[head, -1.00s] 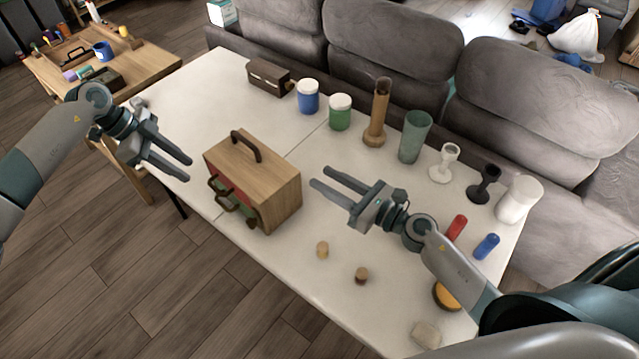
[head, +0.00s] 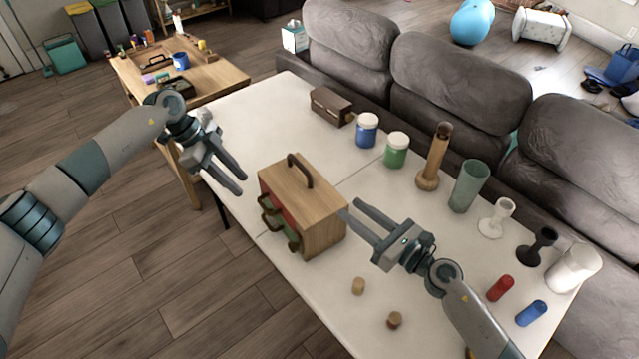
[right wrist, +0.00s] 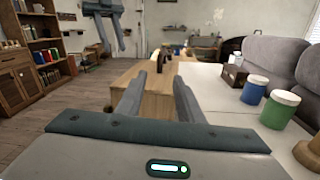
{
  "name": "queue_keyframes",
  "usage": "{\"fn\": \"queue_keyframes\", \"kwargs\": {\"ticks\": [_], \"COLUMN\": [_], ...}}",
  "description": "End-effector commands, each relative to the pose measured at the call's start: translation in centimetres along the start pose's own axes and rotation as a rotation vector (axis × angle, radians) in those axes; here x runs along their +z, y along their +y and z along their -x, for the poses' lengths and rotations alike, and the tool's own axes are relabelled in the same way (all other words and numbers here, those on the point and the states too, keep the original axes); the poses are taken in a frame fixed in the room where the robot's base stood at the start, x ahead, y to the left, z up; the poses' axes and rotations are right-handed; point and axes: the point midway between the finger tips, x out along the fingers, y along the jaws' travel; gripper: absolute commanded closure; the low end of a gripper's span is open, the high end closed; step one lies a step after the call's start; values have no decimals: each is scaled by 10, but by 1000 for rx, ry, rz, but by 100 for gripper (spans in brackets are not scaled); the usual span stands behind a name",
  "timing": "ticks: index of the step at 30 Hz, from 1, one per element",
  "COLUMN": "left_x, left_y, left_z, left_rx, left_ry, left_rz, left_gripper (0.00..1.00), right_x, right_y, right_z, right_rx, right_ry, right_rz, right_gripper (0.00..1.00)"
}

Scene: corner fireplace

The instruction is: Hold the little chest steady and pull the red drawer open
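The little chest (head: 318,215) is a wooden box with a dark arched handle on top, standing on the white table (head: 262,112). Its front faces left, with the red drawer (head: 279,203) and green drawer parts showing dark brown pulls. My left gripper (head: 243,184) is open and empty, left of the chest, apart from its front. My right gripper (head: 350,208) is open and empty at the chest's right side; its fingers point at the chest. In the right wrist view the chest (right wrist: 158,100) appears between and beyond the open fingers. Whether a finger touches it I cannot tell.
Behind the chest stand a dark box (head: 331,106), a blue jar (head: 367,131), a green jar (head: 397,150), a wooden vase (head: 433,165) and a green glass (head: 468,186). Two corks (head: 358,286) lie in front. A grey sofa (head: 440,75) lines the back.

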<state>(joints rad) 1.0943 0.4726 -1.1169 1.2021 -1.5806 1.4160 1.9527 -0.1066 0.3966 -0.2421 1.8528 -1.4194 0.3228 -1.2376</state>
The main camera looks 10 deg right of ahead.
Motion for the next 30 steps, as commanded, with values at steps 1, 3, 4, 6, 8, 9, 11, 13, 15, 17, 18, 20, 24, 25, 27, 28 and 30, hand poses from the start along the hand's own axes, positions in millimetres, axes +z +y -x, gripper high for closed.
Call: {"fn": "queue_keyframes", "kwargs": {"ticks": [1, 3, 4, 6, 8, 9, 11, 13, 15, 17, 18, 20, 24, 25, 27, 28, 30], "left_x": [0, 0, 0, 0, 0, 0, 0, 0, 0, 0, 0, 0, 0, 0, 0, 0, 0], "left_y": [0, 0, 0, 0, 0, 0, 0, 0, 0, 0, 0, 0, 0, 0, 0, 0, 0], "left_z": [0, 0, 0, 0, 0, 0, 0, 0, 0, 0, 0, 0, 0, 0, 0, 0, 0], "left_rx": [0, 0, 0, 0, 0, 0, 0, 0, 0, 0, 0, 0, 0, 0, 0, 0, 0], "left_ry": [0, 0, 0, 0, 0, 0, 0, 0, 0, 0, 0, 0, 0, 0, 0, 0, 0], "left_rz": [0, 0, 0, 0, 0, 0, 0, 0, 0, 0, 0, 0, 0, 0, 0, 0, 0], "left_gripper": [69, 69, 69, 69, 69, 69, 69, 69, 69, 69, 69, 69, 69, 69, 69, 69, 69], "right_x": [1, 1, 1, 1, 1, 1, 1, 1, 1, 1, 1, 1, 0, 0, 1, 0, 0], "right_y": [0, 0, 0, 0, 0, 0, 0, 0, 0, 0, 0, 0, -1, -1, 0, -1, -1], "right_z": [-8, -19, -24, -35, -45, -52, -62, -74, -85, -95, -101, -110, -128, -131, -137, -139, -142], "right_rx": [0, -1, 0, -1, -1, 0, 0, -1, 0, 0, -1, -1, -2, -2, -1, -1, -1], "right_ry": [-3, -2, -3, -3, -3, -3, -2, -3, -2, -2, -2, -2, -1, -1, -1, -1, 0], "right_rz": [0, 0, 0, 0, 0, -1, 0, -2, -1, -2, -2, -1, -2, -2, -2, -1, -1], "right_gripper": [66, 66, 66, 66, 66, 66, 66, 66, 66, 66, 66, 66, 66, 66, 66, 66, 66]}}
